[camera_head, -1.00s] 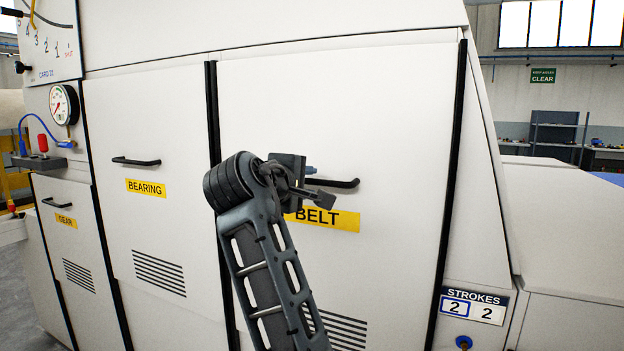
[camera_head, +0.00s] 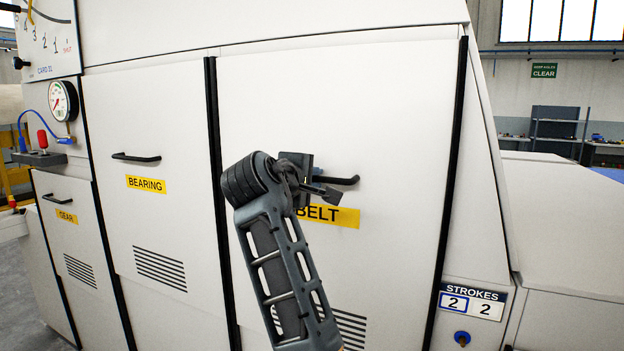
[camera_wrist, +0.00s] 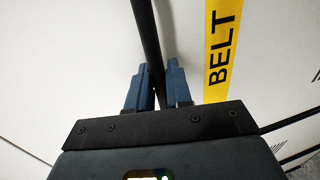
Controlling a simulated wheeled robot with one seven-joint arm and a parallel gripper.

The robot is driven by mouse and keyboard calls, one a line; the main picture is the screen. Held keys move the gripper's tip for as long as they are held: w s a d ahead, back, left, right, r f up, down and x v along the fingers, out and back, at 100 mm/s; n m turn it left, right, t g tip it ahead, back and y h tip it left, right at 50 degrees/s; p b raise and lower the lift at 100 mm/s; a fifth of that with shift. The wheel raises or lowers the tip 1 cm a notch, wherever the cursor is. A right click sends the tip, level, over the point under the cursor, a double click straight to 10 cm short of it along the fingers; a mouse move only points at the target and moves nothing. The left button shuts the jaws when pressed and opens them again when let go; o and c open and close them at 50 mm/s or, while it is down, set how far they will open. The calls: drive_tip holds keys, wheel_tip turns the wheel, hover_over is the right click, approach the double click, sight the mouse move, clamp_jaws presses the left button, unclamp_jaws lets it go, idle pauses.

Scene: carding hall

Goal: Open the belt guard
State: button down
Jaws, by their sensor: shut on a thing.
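The belt guard (camera_head: 400,110) is a large pale panel between two black vertical strips, with a yellow BELT label that also shows in the wrist view (camera_wrist: 220,50). It looks flush with the machine front; I cannot see a gap at its edges. Its black bar handle (camera_head: 346,180) sits just above the label. My gripper (camera_head: 318,180) is at the left part of this handle and hides it there. In the wrist view, the blue fingers of my gripper (camera_wrist: 158,88) are shut on the handle (camera_wrist: 146,35), one on each side of the bar.
To the left are the BEARING guard (camera_head: 150,215) and the GEAR guard (camera_head: 65,235), each with its own handle. A pressure gauge (camera_head: 63,100) is at the upper left. A STROKES counter (camera_head: 473,302) is at the lower right, with a blue knob (camera_head: 462,338) below it.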

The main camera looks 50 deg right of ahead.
idle(0.4)
wheel_tip(320, 180, down, 64)
drive_tip(key=b, duration=3.1)
drive_tip(key=shift+f, duration=0.15)
drive_tip(key=c, duration=1.2)
unclamp_jaws()
drive_tip(key=shift+p+v, duration=0.6)
drive_tip(key=shift+v, duration=3.4)
